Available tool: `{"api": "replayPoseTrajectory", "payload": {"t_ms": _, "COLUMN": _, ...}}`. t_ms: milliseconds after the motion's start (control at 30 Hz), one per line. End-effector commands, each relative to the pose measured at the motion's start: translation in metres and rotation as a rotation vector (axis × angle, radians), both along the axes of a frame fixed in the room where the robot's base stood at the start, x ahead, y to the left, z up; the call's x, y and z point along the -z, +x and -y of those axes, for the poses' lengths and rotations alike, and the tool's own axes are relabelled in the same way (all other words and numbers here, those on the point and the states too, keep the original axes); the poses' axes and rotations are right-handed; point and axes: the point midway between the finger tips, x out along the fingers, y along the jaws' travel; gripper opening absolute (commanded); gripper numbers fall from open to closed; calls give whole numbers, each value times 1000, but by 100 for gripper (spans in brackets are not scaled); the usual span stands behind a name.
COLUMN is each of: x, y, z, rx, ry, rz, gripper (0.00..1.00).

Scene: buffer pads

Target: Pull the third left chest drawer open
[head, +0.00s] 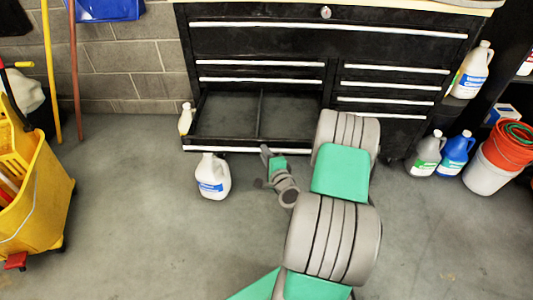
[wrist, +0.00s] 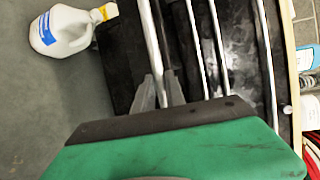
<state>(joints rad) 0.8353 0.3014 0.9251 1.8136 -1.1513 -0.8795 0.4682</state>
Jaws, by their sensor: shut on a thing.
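The black tool chest (head: 290,42) stands against the wall. Its third left drawer (head: 228,116) is pulled well out, and its empty, divided inside shows in the head view. The drawer's pale handle strip (head: 240,150) runs along its front edge. My gripper (head: 265,152) is at the right part of this strip. In the wrist view my gripper's fingers (wrist: 159,90) are closed on either side of the strip (wrist: 152,45). The exact contact is partly hidden by the fingers. The two left drawers above (head: 260,71) are shut.
A white jug (head: 213,177) stands on the floor just in front of the open drawer. A smaller bottle (head: 185,118) is at its left. A yellow mop bucket (head: 40,190) is far left.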

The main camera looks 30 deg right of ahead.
Motion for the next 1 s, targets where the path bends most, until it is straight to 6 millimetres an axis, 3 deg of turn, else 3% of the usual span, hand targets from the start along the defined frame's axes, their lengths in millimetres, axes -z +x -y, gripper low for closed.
{"api": "replayPoseTrajectory", "payload": {"t_ms": 33, "x": 0, "y": 0, "z": 0, "rx": -1, "ry": 1, "rz": -1, "gripper": 0}}
{"api": "replayPoseTrajectory", "payload": {"t_ms": 67, "x": 0, "y": 0, "z": 0, "rx": -1, "ry": 1, "rz": -1, "gripper": 18}}
{"api": "replayPoseTrajectory", "payload": {"t_ms": 300, "x": 0, "y": 0, "z": 0, "rx": -1, "ry": 1, "rz": 0, "gripper": 37}}
{"api": "replayPoseTrajectory", "payload": {"t_ms": 600, "x": -1, "y": -5, "z": 0, "rx": 0, "ry": 2, "rz": -1, "gripper": 37}}
{"api": "replayPoseTrajectory", "payload": {"t_ms": 1000, "x": -14, "y": -71, "z": -13, "rx": 2, "ry": 2, "rz": -1, "gripper": 37}}
